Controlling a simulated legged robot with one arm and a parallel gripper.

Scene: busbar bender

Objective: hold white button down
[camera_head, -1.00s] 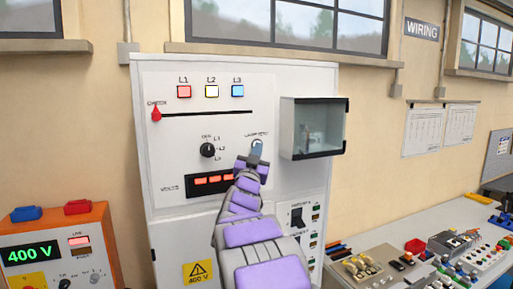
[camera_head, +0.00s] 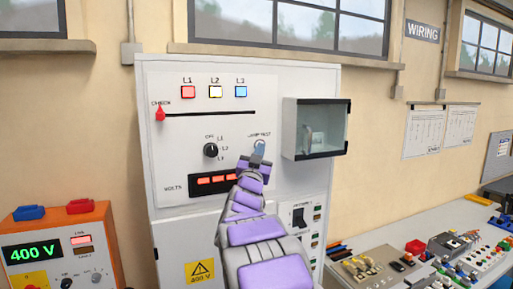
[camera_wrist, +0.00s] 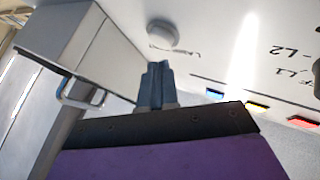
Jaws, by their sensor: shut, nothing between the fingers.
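The white button is a round cap on the panel beside the "LAMP TEST" label. In the wrist view the white button (camera_wrist: 163,34) stands out from the panel just beyond my fingertips. In the head view its rim (camera_head: 260,141) shows above the fingertips, which cover most of it. My gripper (camera_head: 258,152) points at the button, its fingers together and empty. The closed fingers also show in the wrist view (camera_wrist: 155,75). A small gap seems to lie between fingertips and button there; contact cannot be made out.
The white cabinet (camera_head: 170,228) carries L1 (camera_head: 188,92), L2 (camera_head: 215,92) and L3 (camera_head: 241,91) lamps, a black rotary knob (camera_head: 210,150) and a red slider (camera_head: 160,114). A glass-fronted box (camera_head: 317,129) juts out right of the button. An orange 400 V unit (camera_head: 60,250) stands left.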

